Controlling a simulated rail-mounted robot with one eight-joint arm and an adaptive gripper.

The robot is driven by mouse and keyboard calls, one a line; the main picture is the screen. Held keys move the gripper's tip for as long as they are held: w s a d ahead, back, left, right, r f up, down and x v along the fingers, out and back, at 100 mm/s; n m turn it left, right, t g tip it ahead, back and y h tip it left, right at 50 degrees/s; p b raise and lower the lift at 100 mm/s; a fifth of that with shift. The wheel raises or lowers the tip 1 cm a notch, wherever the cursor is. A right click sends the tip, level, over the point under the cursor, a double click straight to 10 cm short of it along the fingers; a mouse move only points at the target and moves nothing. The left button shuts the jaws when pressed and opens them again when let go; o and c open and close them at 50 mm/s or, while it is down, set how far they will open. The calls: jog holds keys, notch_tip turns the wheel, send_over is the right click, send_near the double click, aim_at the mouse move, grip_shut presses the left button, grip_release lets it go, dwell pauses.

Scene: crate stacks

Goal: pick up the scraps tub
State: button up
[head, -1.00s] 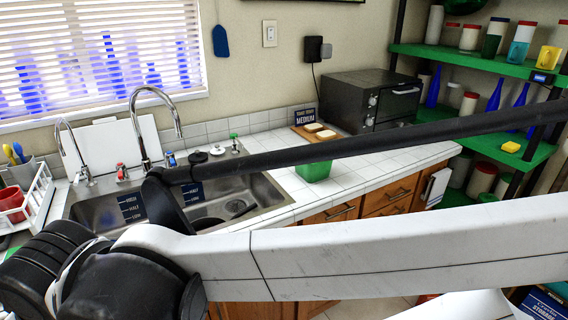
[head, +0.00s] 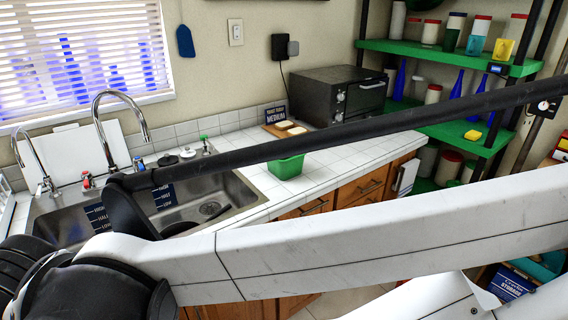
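A green tub (head: 286,168) stands on the white tiled counter, right of the sink and close to the counter's front edge. It is the only tub on the counter that fits the scraps tub, but I see no label on it. My arm's black rod crosses in front of its upper part, so some of its rim is hidden. My gripper is not in the head view; only my arm's white link and black joints show, across the foreground.
The sink (head: 210,196) with its tall tap (head: 101,125) lies left of the tub. Behind the tub are a board (head: 276,131) with pale blocks and a black toaster oven (head: 337,95). Green shelves (head: 440,60) hold jars and bottles at the right. Counter right of the tub is clear.

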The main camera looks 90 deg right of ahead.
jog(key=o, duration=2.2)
